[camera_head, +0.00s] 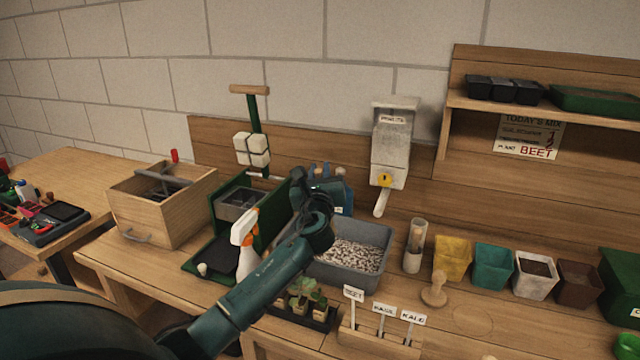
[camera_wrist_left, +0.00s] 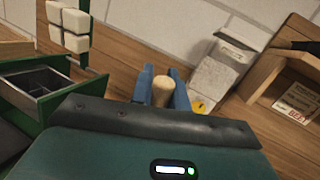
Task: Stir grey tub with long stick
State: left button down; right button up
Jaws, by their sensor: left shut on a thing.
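The grey tub (camera_head: 376,268) stands on the bench and holds a pale, speckled mix. My left arm crosses in front of its left side. My left gripper (camera_head: 322,174) is above the tub's back left part. In the left wrist view its blue fingers (camera_wrist_left: 163,92) are shut on the rounded, pale wooden end of a stick (camera_wrist_left: 163,91). I take this for the long stick. The rest of the stick is hidden behind the gripper, so I cannot tell whether it touches the mix. My right gripper is not in view.
A white spray bottle (camera_head: 246,262) and a seedling tray (camera_head: 318,321) stand close to my left arm. A white dispenser (camera_head: 393,140) hangs behind the tub. A clear tube (camera_head: 413,246), a wooden tamper (camera_head: 434,291) and several coloured pots are to the right. Name markers (camera_head: 383,309) stand in front.

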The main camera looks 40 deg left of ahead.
pick_arm(q)
notch_tip(320, 180, up, 5)
jog(key=shift+f, duration=0.2)
dwell(0.5)
